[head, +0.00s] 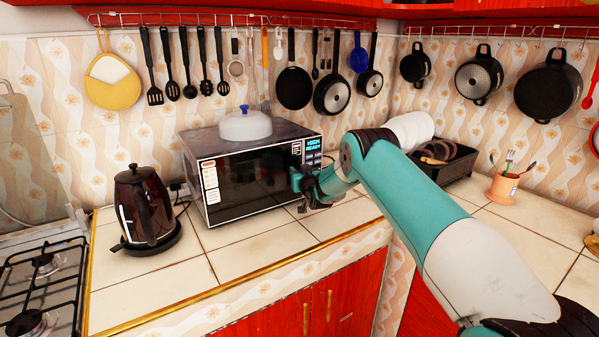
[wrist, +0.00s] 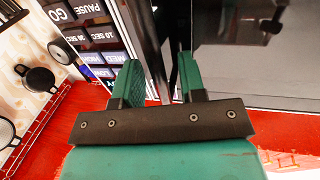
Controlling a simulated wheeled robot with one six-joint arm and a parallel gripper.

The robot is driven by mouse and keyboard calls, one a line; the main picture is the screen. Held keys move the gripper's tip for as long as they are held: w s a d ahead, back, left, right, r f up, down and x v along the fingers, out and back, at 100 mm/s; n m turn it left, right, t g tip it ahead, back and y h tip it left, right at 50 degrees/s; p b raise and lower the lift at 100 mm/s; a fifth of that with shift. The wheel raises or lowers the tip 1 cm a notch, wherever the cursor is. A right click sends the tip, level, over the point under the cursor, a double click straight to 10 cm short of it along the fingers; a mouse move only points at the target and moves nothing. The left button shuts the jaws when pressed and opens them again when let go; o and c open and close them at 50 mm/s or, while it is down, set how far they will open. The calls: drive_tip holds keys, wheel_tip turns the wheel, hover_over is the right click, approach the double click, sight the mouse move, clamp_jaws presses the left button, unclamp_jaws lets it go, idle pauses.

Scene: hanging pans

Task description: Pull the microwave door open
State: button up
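The microwave (head: 225,150) stands on the tiled counter with its dark glass door (head: 250,185) shut. Its control panel is at the right of its front, and the buttons (wrist: 95,32) fill the upper left of the wrist view. My gripper (head: 308,187) is at the right side of the door, beside the panel. In the wrist view its two green fingers (wrist: 158,75) are apart. A narrow vertical handle bar (wrist: 148,40) runs between them, closer to the left finger, with a gap on the right. I cannot tell whether the left finger touches it.
A white lid with a blue knob (head: 245,125) sits on the microwave. A dark kettle (head: 145,210) stands left of it, near the stove (head: 40,285). A dish rack (head: 450,165) is to the right. The counter (head: 260,245) before the door is mostly clear.

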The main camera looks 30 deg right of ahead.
clamp_jaws()
drive_tip(key=shift+s, duration=0.1)
